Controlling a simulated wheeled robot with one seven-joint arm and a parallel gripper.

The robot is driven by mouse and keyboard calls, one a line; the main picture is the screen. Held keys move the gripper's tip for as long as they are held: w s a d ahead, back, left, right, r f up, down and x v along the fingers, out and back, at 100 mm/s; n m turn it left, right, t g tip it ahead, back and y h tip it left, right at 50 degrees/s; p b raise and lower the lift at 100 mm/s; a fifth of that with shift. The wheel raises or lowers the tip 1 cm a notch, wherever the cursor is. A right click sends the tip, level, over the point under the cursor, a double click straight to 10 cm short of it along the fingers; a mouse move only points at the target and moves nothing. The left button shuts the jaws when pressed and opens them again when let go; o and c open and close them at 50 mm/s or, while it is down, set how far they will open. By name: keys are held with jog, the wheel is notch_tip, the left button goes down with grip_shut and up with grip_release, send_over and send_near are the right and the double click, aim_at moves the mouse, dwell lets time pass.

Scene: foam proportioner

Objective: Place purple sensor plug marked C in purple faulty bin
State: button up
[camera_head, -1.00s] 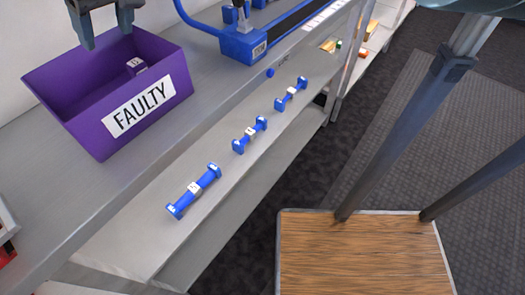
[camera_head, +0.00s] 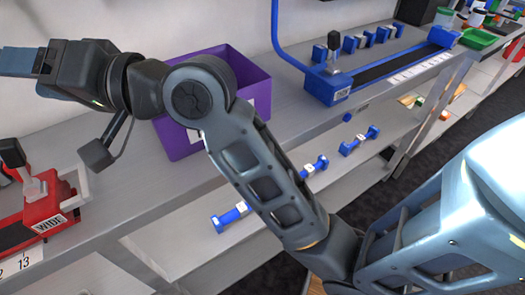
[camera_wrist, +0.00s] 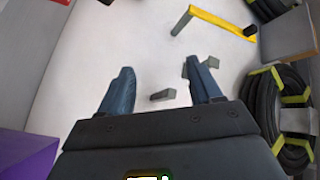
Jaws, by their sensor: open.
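The purple faulty bin (camera_head: 180,143) stands on the grey bench behind my arm. My arm hides its label and most of its inside in the head view. What looks like the bin's purple side (camera_wrist: 25,155) shows at the lower left of the wrist view. No purple sensor plug is visible now; a small purple and white piece lay inside the bin in the earlier head view, its letter unreadable. My gripper (camera_wrist: 163,88) is open with its two fingers apart, pointing away from the bin. In the head view it reaches left, past the bin.
A red device (camera_head: 45,215) marked WIDE stands at the left. A blue device (camera_head: 340,88) with blue plugs behind it stands right of the bin. Blue parts (camera_head: 358,140) lie on the lower shelf. A yellow bar (camera_wrist: 222,22) and black coils (camera_wrist: 275,105) show in the wrist view.

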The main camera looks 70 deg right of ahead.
jog(key=s+a+f+m+g+h, duration=0.15)
jog(key=s+f+h, duration=0.55)
jog(key=s+f, duration=1.1)
jog(key=s+d+f+n+g, duration=0.1)
jog(key=s+n, duration=0.3)
jog(key=s, duration=0.5)
jog(key=s+d+f+n+y, duration=0.1)
jog(key=s+n, duration=0.4)
jog(key=s, duration=0.5)
jog(key=shift+d+f+g, duration=0.35)
jog(key=shift+d+f, duration=0.2)
jog(key=shift+d, duration=0.45)
